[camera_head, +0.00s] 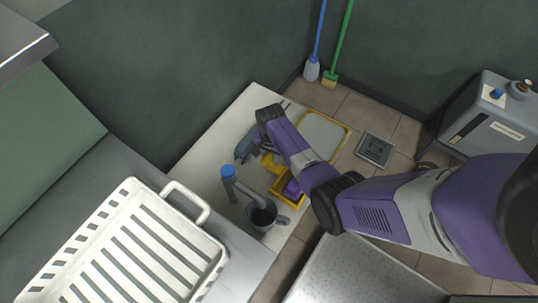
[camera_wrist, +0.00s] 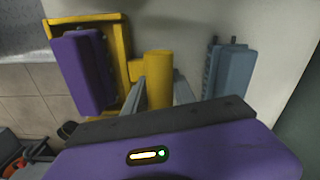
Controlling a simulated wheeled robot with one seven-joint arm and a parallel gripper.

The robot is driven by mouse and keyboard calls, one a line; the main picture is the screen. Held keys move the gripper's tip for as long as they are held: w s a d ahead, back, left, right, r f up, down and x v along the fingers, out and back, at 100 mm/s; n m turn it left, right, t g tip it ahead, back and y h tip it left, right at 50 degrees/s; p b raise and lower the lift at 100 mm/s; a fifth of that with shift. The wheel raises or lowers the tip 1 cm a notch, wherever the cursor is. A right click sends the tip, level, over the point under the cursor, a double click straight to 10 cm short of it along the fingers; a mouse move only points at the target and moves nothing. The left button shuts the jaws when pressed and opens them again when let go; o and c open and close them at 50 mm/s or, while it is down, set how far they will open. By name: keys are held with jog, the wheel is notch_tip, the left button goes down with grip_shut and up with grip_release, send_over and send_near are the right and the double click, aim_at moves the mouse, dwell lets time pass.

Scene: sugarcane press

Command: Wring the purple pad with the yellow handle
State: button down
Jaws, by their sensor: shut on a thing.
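The purple pad (camera_wrist: 78,70) sits at the left of the wrist view in a yellow frame (camera_wrist: 122,55). It also shows in the head view (camera_head: 291,188), partly behind my arm. The yellow handle (camera_wrist: 157,65) stands to the right of the pad, joined by a short yellow piece to the frame side. My gripper (camera_wrist: 161,88) has one finger on each side of the handle and is shut on it. In the head view my wrist covers the grip, and only part of the yellow handle (camera_head: 269,163) shows.
A blue-grey ridged block (camera_wrist: 228,72) stands right of the handle, apart from it. A blue-capped grey cylinder (camera_head: 229,178) and a grey cup (camera_head: 263,216) stand nearby on the pale table (camera_head: 205,160).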

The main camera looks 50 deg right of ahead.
aim_at(278, 169)
jog(key=s+p, duration=0.1)
jog(key=s, duration=0.1)
jog(key=s+p, duration=0.1)
jog(key=shift+s+r, duration=0.2)
jog(key=shift+s, duration=0.15)
jog(key=shift+s+f, duration=0.2)
jog(key=c, duration=1.1)
grip_release()
jog(key=shift+w+r, duration=0.1)
jog(key=shift+r, duration=0.15)
notch_tip(278, 169, up, 7)
jog(key=shift+r+p, duration=0.2)
jog(key=shift+p, duration=0.6)
